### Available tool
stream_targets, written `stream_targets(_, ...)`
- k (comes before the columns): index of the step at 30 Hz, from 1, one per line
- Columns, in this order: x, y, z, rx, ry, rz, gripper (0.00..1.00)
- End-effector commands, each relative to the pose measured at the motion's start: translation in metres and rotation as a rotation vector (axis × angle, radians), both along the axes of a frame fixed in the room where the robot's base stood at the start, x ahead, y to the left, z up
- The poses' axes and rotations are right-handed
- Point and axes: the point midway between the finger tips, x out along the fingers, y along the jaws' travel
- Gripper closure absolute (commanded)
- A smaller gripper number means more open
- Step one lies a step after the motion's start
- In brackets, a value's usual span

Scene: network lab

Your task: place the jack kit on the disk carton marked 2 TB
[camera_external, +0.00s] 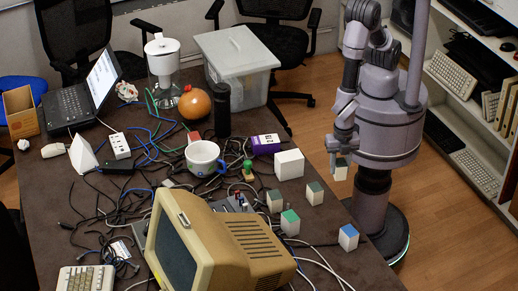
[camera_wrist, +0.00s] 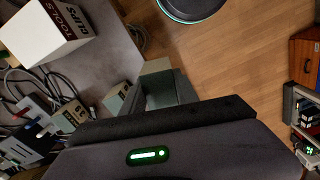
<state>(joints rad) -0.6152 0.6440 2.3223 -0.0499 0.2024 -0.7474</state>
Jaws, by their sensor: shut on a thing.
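My gripper (camera_external: 341,153) is shut on a small pale box with a dark grey-green top (camera_external: 341,170), taken to be the jack kit; its label cannot be read. It hangs in the air beside the table's right edge. In the wrist view the box's beige edge (camera_wrist: 155,66) shows between my gripper's fingers (camera_wrist: 161,92). On the table stand several similar small boxes: grey-green-topped (camera_external: 274,201), dark-topped (camera_external: 314,193), green-topped (camera_external: 290,223) and blue-topped (camera_external: 348,237). Which is the disk carton marked 2 TB cannot be told; their labels are too small.
A larger white box (camera_external: 289,164), lettered TOOLS and CLIPS in the wrist view (camera_wrist: 43,32), stands behind the small boxes. A beige monitor (camera_external: 210,240), a mug (camera_external: 204,158) and tangled cables crowd the table. Open floor (camera_external: 310,125) lies between table and my base.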

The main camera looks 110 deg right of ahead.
Motion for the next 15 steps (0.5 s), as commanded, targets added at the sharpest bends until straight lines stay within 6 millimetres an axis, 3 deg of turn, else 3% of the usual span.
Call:
stream_targets(7,0.026,-0.115,0.023,0.0,-0.001,-0.536,1.0)
stream_targets(12,0.013,-0.201,0.039,0.001,0.0,-0.97,1.0)
stream_targets(15,0.001,-0.234,0.044,0.001,0.0,-1.157,1.0)
